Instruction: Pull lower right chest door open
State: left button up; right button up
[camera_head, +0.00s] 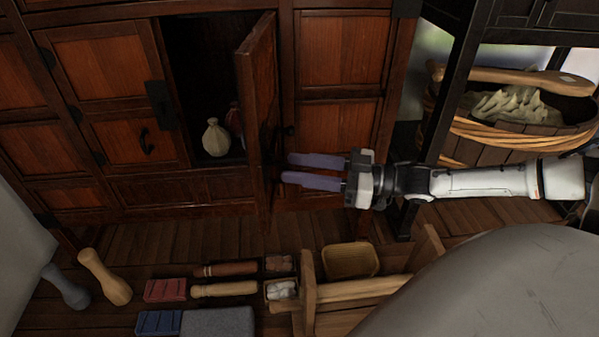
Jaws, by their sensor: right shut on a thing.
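The chest (190,187) is dark reddish wood with black metal fittings. Its lower right door (258,95) stands swung out, edge toward me, with a dark opening to its left. A pale vase (215,138) stands inside, beside a partly hidden reddish thing. The lower left door (118,95) is closed and has a black handle (147,141). My right gripper (285,169) comes from the right, its purple fingers pointing at the door's outer face. It is shut on what looks like the door's handle, mostly hidden at the fingertips. My left gripper is out of view.
A wooden tub (500,140) stands at the right under a dark frame. On the floor below are wooden pestles (104,276), red and blue blocks (158,322), a grey slab (217,322) and a small basket (350,260). Bare floor lies before the chest.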

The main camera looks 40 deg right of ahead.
jog(key=shift+w+d+r, duration=0.2)
jog(key=shift+d, duration=0.05)
jog(key=p+v, duration=0.5)
jog(key=v, duration=0.5)
jog(key=shift+s+a+f, duration=0.15)
jog(key=shift+s+f, duration=0.05)
jog(key=shift+s, duration=0.15)
